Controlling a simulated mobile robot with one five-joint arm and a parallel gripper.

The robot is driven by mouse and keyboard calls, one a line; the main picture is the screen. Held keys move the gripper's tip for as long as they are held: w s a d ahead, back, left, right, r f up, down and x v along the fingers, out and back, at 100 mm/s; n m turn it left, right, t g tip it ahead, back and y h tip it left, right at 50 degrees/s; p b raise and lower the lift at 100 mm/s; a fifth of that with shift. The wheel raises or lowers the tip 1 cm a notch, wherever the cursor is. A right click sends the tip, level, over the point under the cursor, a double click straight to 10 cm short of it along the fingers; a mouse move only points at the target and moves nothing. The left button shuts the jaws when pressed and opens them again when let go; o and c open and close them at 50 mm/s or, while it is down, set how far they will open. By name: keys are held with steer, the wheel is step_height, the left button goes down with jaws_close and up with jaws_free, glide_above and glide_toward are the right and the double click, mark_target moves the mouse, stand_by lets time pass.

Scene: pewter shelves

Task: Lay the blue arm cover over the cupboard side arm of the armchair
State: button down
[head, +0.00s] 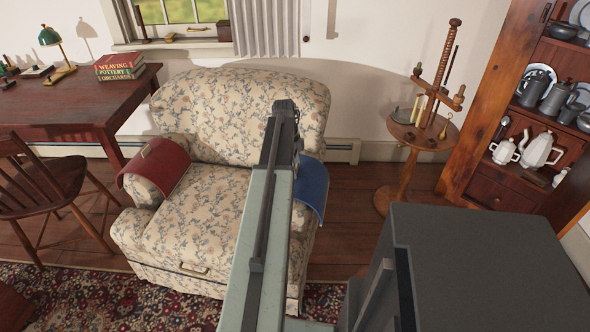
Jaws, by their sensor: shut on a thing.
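The floral armchair (215,112) stands in the middle, facing me. The blue arm cover (312,186) is at its right arm, on the cupboard side, curving down the outer side. My own arm hides the cover's left part and most of that chair arm, so I cannot tell how fully the cover rests on it. My gripper (298,158) is at the far end of my arm, just above the cover, mostly hidden, and shut on the blue arm cover. A red arm cover (154,168) lies over the chair's left arm.
A small round table (421,136) with a wooden screw stand is right of the chair, before the cupboard (485,110) of pewter. A desk (75,108) and wooden chair (38,180) stand left. Bare floor (350,205) shows between the armchair and round table.

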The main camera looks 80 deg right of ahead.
steer(key=shift+c, duration=2.3)
jaws_free()
steer(key=shift+r, duration=0.1)
step_height(320, 180, up, 8)
steer(key=w+p, duration=0.1)
steer(key=p, duration=0.7)
steer(key=shift+f, duration=0.2)
steer(key=shift+w, duration=0.25)
